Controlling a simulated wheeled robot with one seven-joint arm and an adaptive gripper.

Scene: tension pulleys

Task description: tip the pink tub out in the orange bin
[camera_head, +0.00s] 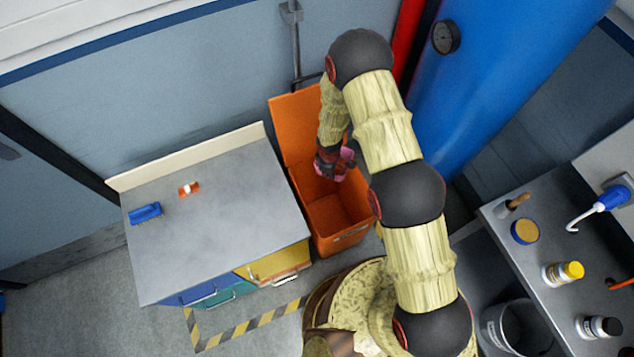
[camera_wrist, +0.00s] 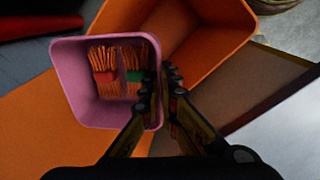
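The pink tub (camera_wrist: 68,72) is in my gripper (camera_wrist: 164,80), whose two fingers pinch its right wall in the wrist view. Inside the tub lie orange stick-like bundles (camera_wrist: 107,62), one with a red band and one with a green band. In the head view the pink tub (camera_head: 347,161) shows only in part beside my gripper (camera_head: 333,165), above the open orange bin (camera_head: 348,240). The bin's inside (camera_wrist: 180,22) also shows beyond the tub in the wrist view. The part of the bin's floor that shows in the head view looks empty.
A grey-topped cabinet (camera_head: 225,225) with a blue brush (camera_head: 145,213) and a small orange-and-white item (camera_head: 188,189) stands left of the bin. A big blue cylinder (camera_head: 490,80) stands to the right. A bench (camera_head: 545,228) with jars is at far right.

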